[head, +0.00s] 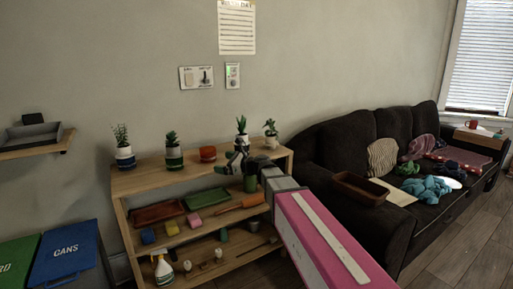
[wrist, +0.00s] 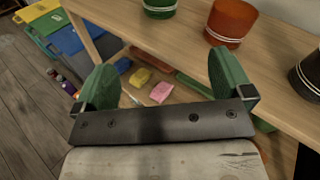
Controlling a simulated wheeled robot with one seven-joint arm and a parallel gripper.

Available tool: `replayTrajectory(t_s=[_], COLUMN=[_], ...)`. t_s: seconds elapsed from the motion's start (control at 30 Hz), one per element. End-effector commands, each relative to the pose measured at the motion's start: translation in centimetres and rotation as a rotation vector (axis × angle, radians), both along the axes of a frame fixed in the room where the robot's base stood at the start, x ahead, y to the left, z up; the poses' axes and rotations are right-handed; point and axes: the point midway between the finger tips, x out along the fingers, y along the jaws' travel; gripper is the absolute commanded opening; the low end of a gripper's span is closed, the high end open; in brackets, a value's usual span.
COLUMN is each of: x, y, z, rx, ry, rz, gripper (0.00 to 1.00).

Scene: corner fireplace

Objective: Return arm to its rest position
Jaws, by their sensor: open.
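My arm (head: 325,240), pink and white, reaches from the lower right toward the wooden shelf unit (head: 135,180). My gripper (head: 238,163) is at the right part of the shelf's top, by the potted plants. In the wrist view, the two green fingers of my gripper (wrist: 165,80) stand wide apart with nothing held between them. An orange pot (wrist: 231,22) stands on the top board just beyond the right finger. A green pot (wrist: 160,8) is farther off. Whether the gripper touches the board cannot be told.
Potted plants (head: 124,150) and an orange pot (head: 208,153) stand on the top board. Trays, blocks and a spray bottle (head: 162,268) are on lower shelves. A dark sofa (head: 340,150) with a brown tray (head: 360,189) on its arm is to the right. Bins (head: 68,255) stand left.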

Motion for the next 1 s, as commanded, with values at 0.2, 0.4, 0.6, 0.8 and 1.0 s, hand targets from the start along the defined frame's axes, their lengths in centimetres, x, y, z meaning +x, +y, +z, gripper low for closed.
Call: replayTrajectory(t_s=[0.2, 0.4, 0.6, 0.8, 1.0], x=[-1.2, -3.0, -6.6, -11.9, -17.0], y=[-2.1, -5.3, -11.5, -20.1, -28.1], z=[-3.8, -8.9, -16.7, -24.4, -29.0], rx=[-0.178, -0.421, -0.795, -1.176, -1.397], ry=[-0.111, -0.255, -0.455, -0.639, -0.738], rz=[0.030, 0.101, 0.296, 0.666, 1.091], gripper=[0.98, 0.98, 0.98, 0.98, 0.98])
